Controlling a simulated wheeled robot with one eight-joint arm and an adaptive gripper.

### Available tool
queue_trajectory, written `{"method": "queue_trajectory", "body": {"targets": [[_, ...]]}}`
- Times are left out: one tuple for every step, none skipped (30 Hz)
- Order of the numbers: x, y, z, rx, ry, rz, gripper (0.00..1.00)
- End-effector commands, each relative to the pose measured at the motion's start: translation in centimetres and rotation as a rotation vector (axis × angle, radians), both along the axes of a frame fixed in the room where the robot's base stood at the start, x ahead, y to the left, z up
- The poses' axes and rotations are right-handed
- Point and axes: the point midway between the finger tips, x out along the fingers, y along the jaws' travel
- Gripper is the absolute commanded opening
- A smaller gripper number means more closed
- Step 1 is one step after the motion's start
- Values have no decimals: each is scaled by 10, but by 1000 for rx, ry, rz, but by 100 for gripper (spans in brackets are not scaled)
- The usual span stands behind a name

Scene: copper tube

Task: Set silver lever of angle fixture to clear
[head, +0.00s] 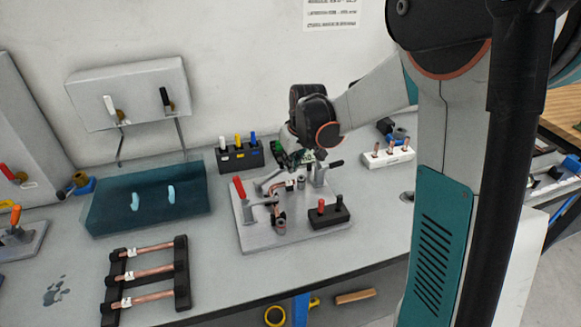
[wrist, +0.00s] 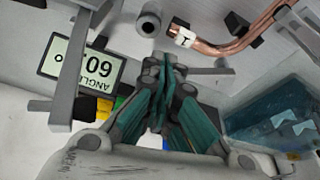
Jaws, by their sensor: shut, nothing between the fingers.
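The angle fixture (head: 255,235) is a grey plate with clamps on the bench, below my gripper (head: 303,160). One clamp has a red handle (head: 239,187), another a black handle (head: 336,163). In the wrist view my gripper (wrist: 165,85) has its teal fingers together and empty, close to a grey metal bar (wrist: 205,71) and a round grey post (wrist: 149,24). A second grey bar (wrist: 75,65) stands at the left. I cannot tell which bar is the silver lever. A display (wrist: 85,68) reads about 60, upside down. A bent copper tube (wrist: 235,45) lies nearby.
A black block (head: 328,214) with red and black knobs sits on the plate's front right. A teal tray (head: 110,215) and a black rack (head: 183,275) of copper tubes are to the left. A black holder (head: 240,160) with coloured handles stands behind.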

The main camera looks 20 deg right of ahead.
Motion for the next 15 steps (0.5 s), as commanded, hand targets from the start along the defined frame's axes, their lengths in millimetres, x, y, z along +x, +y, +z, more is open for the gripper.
{"method": "queue_trajectory", "body": {"targets": [[5,0,0,0,0,0,0],[7,0,0,0,0,0,0],[11,0,0,0,0,0,0],[13,-1,0,-1,0,18,0],[15,-1,0,0,0,42,0],[18,-1,0,1,0,72,0],[20,-1,0,1,0,91,0],[22,0,0,0,0,111,0],[24,0,0,0,-1,135,0],[26,1,0,0,-1,143,0],[28,1,0,0,-1,141,0],[29,1,0,0,-1,140,0],[30,2,0,-1,-1,140,0],[32,2,0,0,-1,139,0],[33,2,0,0,0,139,0]]}}
